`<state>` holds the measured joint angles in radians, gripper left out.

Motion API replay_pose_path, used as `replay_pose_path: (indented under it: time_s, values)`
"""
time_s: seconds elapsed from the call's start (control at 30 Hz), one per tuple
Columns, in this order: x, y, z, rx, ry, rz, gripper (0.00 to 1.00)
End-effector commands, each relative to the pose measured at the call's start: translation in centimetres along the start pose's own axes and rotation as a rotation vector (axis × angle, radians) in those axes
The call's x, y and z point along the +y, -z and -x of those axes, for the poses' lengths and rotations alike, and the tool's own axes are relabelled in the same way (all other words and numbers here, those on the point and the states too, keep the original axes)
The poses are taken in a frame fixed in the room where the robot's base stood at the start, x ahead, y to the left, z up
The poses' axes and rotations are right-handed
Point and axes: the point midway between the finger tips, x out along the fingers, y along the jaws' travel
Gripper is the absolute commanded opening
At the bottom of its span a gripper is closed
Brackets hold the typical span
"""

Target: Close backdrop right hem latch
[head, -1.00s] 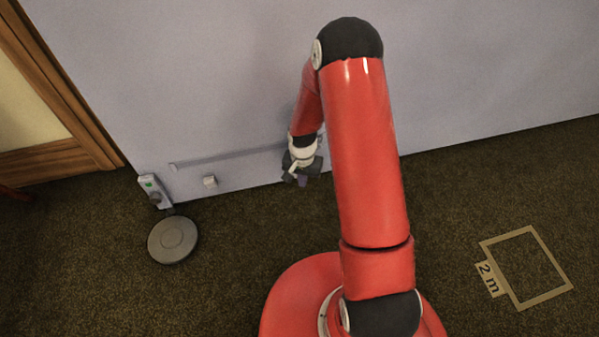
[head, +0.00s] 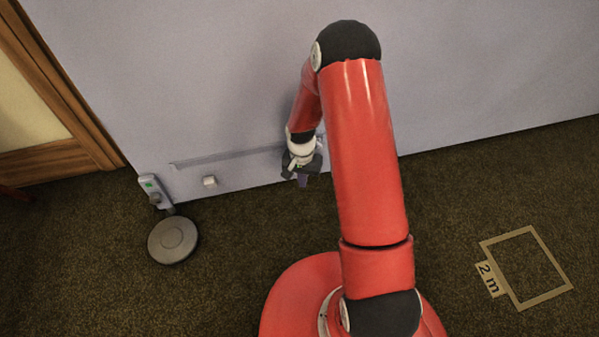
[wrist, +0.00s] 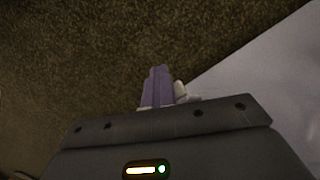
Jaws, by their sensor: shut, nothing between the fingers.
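The backdrop (head: 220,90) is a pale grey-lavender sheet standing upright, its lower edge at the carpet. My gripper (head: 302,181) is close to its lower part, in the middle of the head view, pointing down. In the wrist view the purple fingers (wrist: 158,86) are together and empty, over the carpet and left of the backdrop (wrist: 270,85). A small whitish part (wrist: 181,91) shows just right of the fingers; I cannot tell what it is. I cannot make out the right hem latch for certain; my arm hides part of the hem.
A small pale block (head: 210,182) sits at the hem, left of my gripper, below a thin strip (head: 225,158). A grey fitting with a green mark (head: 149,184) is at the backdrop's left edge, by a round grey base (head: 172,240). Carpet (head: 450,200) is open at right.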

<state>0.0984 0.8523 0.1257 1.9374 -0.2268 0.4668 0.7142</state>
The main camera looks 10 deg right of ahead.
Motion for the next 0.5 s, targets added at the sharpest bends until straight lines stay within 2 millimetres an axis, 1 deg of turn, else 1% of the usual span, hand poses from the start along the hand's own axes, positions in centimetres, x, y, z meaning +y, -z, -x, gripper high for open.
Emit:
replay_pose_path:
  time_s: [0.03,0.5]
  values:
    - [-2.00,4.20,1.75,0.102,0.061,-0.009,0.00]
    - [-2.19,4.51,1.89,0.101,0.061,-0.009,0.00]
